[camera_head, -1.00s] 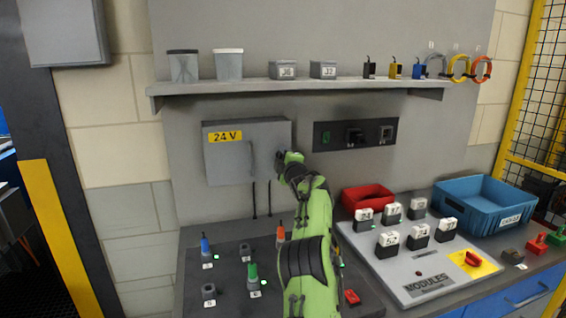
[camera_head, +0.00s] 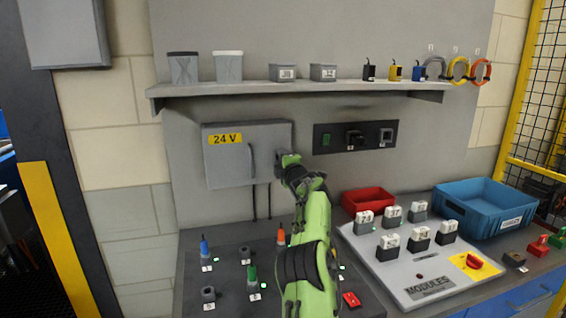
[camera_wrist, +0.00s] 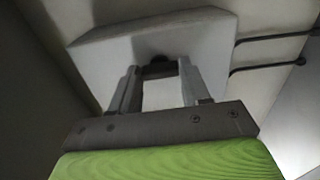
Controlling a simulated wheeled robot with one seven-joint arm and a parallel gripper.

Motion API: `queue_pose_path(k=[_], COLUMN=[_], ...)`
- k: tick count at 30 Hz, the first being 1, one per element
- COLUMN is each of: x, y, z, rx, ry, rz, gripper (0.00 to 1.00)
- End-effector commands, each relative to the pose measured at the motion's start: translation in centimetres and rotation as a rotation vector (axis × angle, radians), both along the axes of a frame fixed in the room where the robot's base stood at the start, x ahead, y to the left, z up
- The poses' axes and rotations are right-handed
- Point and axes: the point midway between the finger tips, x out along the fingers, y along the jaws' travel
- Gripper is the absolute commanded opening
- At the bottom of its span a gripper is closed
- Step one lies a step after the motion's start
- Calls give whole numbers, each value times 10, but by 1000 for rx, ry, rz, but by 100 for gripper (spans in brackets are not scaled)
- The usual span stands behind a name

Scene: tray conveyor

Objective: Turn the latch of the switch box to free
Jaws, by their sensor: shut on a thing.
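The grey switch box (camera_head: 225,160) with a yellow "24 V" label hangs on the wall panel, its door closed, with a dark vertical handle on its front. My gripper (camera_head: 284,155) is at the right edge of the box and hides the latch in the head view. In the wrist view the gripper (camera_wrist: 158,82) has its two fingers on either side of a small dark latch (camera_wrist: 157,68) on the box's side (camera_wrist: 205,38), shut on it. The latch's exact angle is too dark and small to tell.
A dark panel with switches (camera_head: 342,137) is on the wall right of my gripper. A shelf (camera_head: 300,87) runs above. Below are a bench with coloured plugs, a modules board (camera_head: 405,287), a red bin (camera_head: 369,198) and a blue crate (camera_head: 465,221).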

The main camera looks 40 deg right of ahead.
Motion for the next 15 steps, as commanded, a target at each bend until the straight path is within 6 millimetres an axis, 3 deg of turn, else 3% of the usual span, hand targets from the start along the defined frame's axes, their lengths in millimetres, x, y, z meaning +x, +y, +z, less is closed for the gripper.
queue_pose_path(k=[1,2,6,15], x=[1,1,0,-1], y=[1,1,0,1], z=[-1,-1,-1,-1], rx=[0,0,0,0], ry=[2,2,1,0], rz=[2,2,1,0], gripper=[16,51,72,72])
